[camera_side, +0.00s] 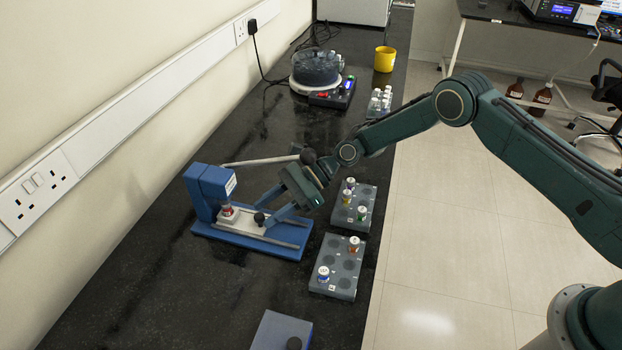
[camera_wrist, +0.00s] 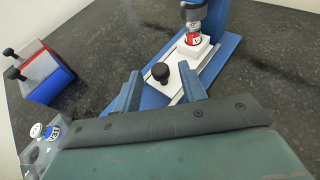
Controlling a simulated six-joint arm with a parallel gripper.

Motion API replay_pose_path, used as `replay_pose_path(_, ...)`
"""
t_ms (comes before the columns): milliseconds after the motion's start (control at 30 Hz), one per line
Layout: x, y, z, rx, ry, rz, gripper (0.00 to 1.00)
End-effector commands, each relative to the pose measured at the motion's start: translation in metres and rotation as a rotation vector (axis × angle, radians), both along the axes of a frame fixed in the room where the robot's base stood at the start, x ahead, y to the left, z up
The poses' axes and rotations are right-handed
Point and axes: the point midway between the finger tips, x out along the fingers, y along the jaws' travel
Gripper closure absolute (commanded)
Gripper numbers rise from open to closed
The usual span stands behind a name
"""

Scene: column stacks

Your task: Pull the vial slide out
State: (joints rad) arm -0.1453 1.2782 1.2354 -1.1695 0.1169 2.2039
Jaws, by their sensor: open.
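The vial slide (camera_side: 248,222) is a white plate on rails on a blue capping stand (camera_side: 205,190). In the side view a vial with a red band (camera_side: 229,212) sits at its inner end, close under the blue head. In the wrist view the vial (camera_wrist: 193,39) stands in a white block beneath a grey head. A black round knob (camera_wrist: 160,71) rises from the slide's outer end. My gripper (camera_wrist: 162,86) is open, with one finger to each side of the knob in the picture. Whether either finger touches it I cannot tell.
Two grey racks with several vials, one farther (camera_side: 368,200) and one nearer (camera_side: 339,283), stand right of the stand. A blue box with a black knob (camera_side: 281,331) is at the front. A lever (camera_side: 260,160) reaches out from the stand. The counter left of the stand is clear.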

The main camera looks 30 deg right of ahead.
Motion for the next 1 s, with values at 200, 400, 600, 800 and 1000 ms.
replay_pose_path(200,-0.0003,0.0081,-0.0038,0.0,0.0,0.001,0.58)
replay_pose_path(400,-0.0002,0.0084,-0.0038,0.0,0.0,0.0,0.58)
replay_pose_path(600,-0.0001,0.0082,-0.0037,0.0,0.0,0.0,0.88)
replay_pose_path(800,-0.0001,0.0081,-0.0036,0.0,0.0,0.0,1.0)
replay_pose_path(1000,-0.0032,0.0039,-0.0037,-0.001,0.001,0.0,1.0)
